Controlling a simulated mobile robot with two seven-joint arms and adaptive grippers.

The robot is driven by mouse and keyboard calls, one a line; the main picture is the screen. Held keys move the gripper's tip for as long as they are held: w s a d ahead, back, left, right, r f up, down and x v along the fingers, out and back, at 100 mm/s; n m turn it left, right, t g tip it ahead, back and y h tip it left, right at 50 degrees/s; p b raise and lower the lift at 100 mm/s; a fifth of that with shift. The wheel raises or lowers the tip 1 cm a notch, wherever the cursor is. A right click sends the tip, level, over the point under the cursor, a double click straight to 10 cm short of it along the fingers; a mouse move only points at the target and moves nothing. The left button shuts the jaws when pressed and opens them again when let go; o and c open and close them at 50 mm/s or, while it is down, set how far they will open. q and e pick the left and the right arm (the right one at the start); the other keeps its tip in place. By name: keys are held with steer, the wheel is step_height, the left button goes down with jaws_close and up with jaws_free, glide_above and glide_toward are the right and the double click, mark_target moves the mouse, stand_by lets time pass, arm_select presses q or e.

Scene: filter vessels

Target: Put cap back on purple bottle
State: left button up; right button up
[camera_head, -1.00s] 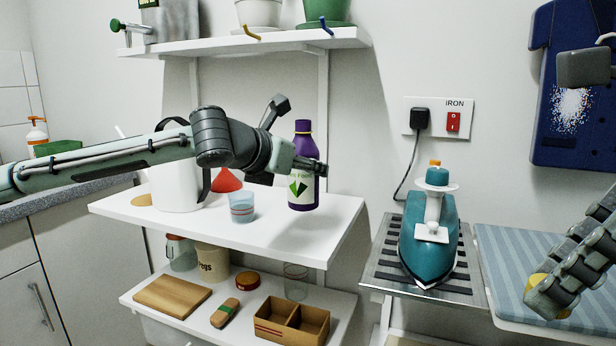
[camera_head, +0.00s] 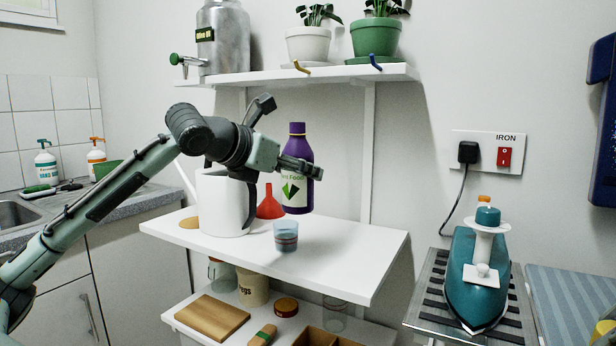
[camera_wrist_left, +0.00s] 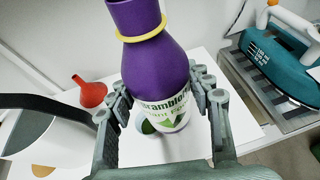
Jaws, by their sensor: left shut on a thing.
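The purple bottle (camera_head: 297,152) with a white and green label is upright over the upper white shelf, right of the white jug. I cannot tell whether its base touches the shelf. My left gripper (camera_head: 318,170) is shut on it at label height. In the left wrist view the bottle (camera_wrist_left: 155,65) sits between both fingers (camera_wrist_left: 168,95), with a yellow ring around its neck; its top is cut off. A yellow thing (camera_head: 604,329), possibly the cap, shows at the bottom right corner. My right gripper is almost wholly outside the picture there, and its fingers cannot be made out.
A white jug (camera_head: 220,205), a red funnel (camera_head: 269,207) and a small beaker (camera_head: 286,239) stand near the bottle. The shelf's right part (camera_head: 360,245) is clear. A teal iron (camera_head: 478,285) stands right of it. A higher shelf (camera_head: 330,75) holds plants and a metal canister.

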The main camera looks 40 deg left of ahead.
arm_select(q)
steer(key=shift+s+a+r, duration=0.3)
steer(key=shift+a+r, duration=0.05)
steer(key=shift+a, duration=0.05)
stand_by(0.4)
steer(key=o, duration=0.8)
jaws_close()
steer(key=shift+s, duration=0.1)
